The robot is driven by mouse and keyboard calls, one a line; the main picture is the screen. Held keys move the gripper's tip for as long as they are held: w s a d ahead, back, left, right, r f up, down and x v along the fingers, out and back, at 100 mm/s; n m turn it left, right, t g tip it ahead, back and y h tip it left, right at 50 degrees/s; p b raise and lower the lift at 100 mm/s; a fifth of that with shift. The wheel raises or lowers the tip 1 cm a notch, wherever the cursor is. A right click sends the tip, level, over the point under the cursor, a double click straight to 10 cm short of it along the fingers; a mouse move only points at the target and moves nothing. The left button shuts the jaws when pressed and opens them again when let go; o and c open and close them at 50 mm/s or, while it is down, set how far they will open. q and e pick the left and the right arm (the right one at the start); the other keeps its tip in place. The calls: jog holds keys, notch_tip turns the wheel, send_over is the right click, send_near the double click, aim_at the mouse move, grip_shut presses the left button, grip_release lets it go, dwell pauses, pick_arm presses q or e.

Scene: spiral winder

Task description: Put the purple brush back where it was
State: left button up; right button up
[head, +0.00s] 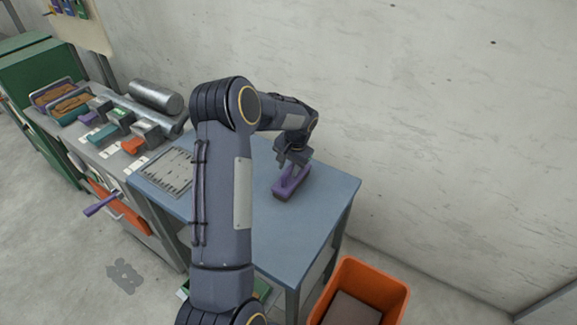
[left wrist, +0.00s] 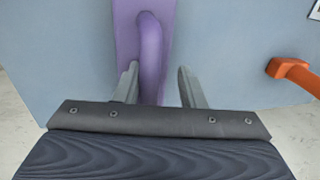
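The purple brush (head: 290,183) lies on the blue-grey table top, towards its back right part, with its looped handle upward. My left gripper (head: 293,158) is just above the brush and points down at it. In the left wrist view the brush (left wrist: 128,40) fills the top middle. The two fingers of my left gripper (left wrist: 158,68) stand apart with the handle between them. The left finger is close to the handle, and a clear gap shows on the right finger's side. My right gripper is not in view.
The blue-grey table (head: 325,200) is mostly bare, with a slotted grey plate (head: 165,172) at its left. An orange bin (head: 396,300) stands at the lower right. A bench with trays (head: 62,98) is at left. An orange-handled object (left wrist: 292,72) shows in the wrist view.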

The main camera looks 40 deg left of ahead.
pick_arm(q)
jog(key=shift+d+r, duration=0.1)
jog(key=shift+r, duration=0.35)
notch_tip(320, 180, up, 11)
jog(key=d+b, duration=0.2)
jog(key=s+d+r+t+h, duration=0.1)
jog(key=s+d+r+t, duration=0.1)
jog(key=s+d+r, duration=0.35)
jog(key=s+d+t+h, duration=0.2)
jog(key=s+d, duration=0.6)
jog(key=s, duration=0.3)
jog(key=s+d+f+t+h, duration=0.1)
jog(key=s+d+h, duration=0.2)
jog(key=s+d, duration=0.4)
jog(key=s, duration=0.5)
jog(key=shift+d+f+t, duration=0.3)
jog(key=shift+d+t, duration=0.05)
jog(key=shift+t, duration=0.05)
jog(key=shift+r, duration=0.1)
